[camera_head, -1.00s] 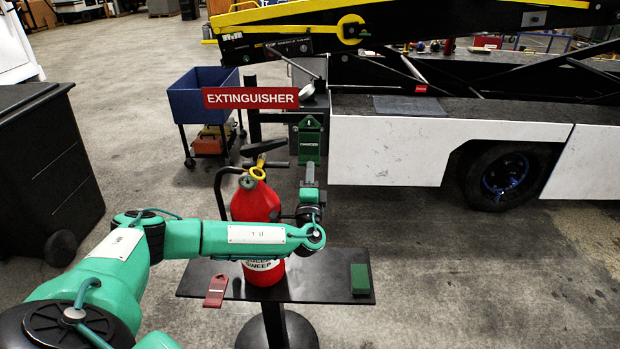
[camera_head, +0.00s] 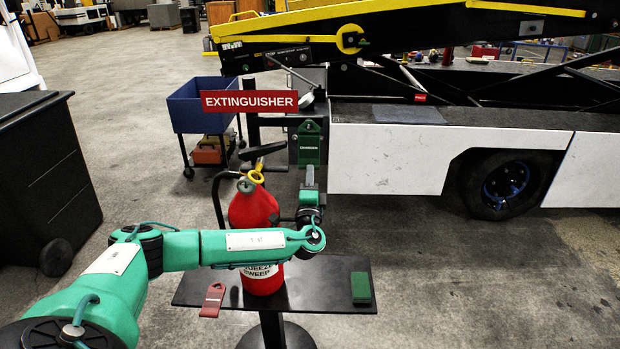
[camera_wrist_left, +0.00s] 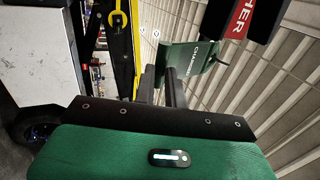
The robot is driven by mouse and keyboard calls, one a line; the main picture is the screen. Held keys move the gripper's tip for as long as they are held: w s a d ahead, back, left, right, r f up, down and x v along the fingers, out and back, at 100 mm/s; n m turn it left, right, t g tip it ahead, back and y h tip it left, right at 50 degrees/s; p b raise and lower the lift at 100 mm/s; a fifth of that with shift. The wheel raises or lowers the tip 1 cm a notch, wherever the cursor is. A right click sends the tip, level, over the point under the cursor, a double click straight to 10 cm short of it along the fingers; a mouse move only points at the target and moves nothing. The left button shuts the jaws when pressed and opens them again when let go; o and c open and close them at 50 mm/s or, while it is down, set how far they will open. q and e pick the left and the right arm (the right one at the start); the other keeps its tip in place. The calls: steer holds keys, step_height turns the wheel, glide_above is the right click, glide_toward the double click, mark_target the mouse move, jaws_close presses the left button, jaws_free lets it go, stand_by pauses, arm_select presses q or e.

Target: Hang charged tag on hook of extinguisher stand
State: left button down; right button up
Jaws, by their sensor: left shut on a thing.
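The green charged tag (camera_head: 309,145) is upright in my left gripper (camera_head: 309,167), just right of and below the red EXTINGUISHER sign (camera_head: 250,102). In the left wrist view the tag (camera_wrist_left: 190,57) sits at the tips of the dark fingers, with part of the sign (camera_wrist_left: 240,17) at upper right. The gripper is shut on the tag's lower end. The stand has a dark post (camera_head: 253,128) and a black shelf (camera_head: 320,293) bearing a red extinguisher (camera_head: 254,209). I cannot make out the hook. My right gripper is out of view.
A red tag (camera_head: 213,299) lies at the shelf's left end and a green block (camera_head: 361,288) at its right. A blue cart (camera_head: 190,108) stands behind at left. The white-sided belt loader (camera_head: 395,160) is behind at right. Open floor lies right of the stand.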

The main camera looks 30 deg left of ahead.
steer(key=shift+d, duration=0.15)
arm_select(q)
steer(key=c, duration=1.4)
jaws_free()
steer(key=shift+o, duration=0.2)
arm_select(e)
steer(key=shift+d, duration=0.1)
arm_select(q)
steer(key=b+v, duration=0.4)
steer(key=v, duration=1)
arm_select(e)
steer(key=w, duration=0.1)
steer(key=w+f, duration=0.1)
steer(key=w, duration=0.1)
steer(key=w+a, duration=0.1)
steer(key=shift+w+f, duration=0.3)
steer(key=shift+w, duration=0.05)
